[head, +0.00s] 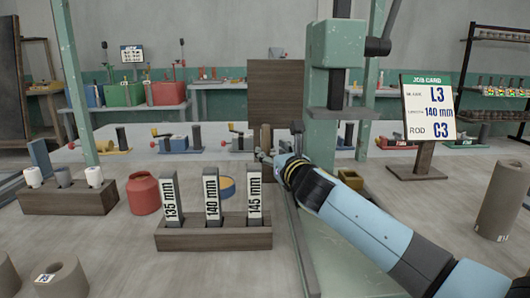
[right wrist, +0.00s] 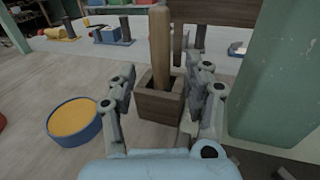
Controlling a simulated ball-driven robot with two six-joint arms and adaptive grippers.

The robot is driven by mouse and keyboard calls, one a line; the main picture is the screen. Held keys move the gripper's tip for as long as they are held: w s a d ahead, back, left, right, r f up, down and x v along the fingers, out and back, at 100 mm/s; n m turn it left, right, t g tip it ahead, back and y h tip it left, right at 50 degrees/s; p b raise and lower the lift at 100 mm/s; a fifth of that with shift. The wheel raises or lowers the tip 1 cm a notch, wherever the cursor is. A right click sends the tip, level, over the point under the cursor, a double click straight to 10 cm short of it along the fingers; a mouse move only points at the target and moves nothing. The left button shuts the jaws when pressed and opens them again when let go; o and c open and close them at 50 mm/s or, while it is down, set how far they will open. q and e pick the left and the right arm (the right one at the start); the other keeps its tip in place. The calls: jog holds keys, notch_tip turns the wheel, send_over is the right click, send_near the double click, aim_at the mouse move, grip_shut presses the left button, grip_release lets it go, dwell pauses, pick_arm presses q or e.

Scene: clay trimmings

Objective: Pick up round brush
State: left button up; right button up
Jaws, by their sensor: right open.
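A wooden handle (right wrist: 161,45), which looks like the round brush, stands upright in a square wooden holder (right wrist: 150,106) in the right wrist view. The brush's bristles are not visible. My right gripper (right wrist: 168,72) is open and empty, with one finger on each side of the handle in that view. I cannot tell how far the handle is beyond the fingertips. In the head view my right gripper (head: 278,152) is beside the green press column, and it largely hides the holder. My left gripper is not in view.
A green press (head: 336,45) stands close to my right arm. A block with number-marked gauges (head: 212,238) is in front, near a red jar (head: 143,193). A blue tub with yellow contents (right wrist: 74,121) is left of the gripper. A job card (head: 428,108) stands at right.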

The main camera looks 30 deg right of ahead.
aim_at(268, 145)
jog(key=x, duration=0.5)
jog(key=shift+w+r+b, duration=0.1)
jog(key=shift+r+b, duration=0.2)
jog(key=shift+b, duration=0.05)
jog(key=shift+c, duration=0.4)
grip_shut()
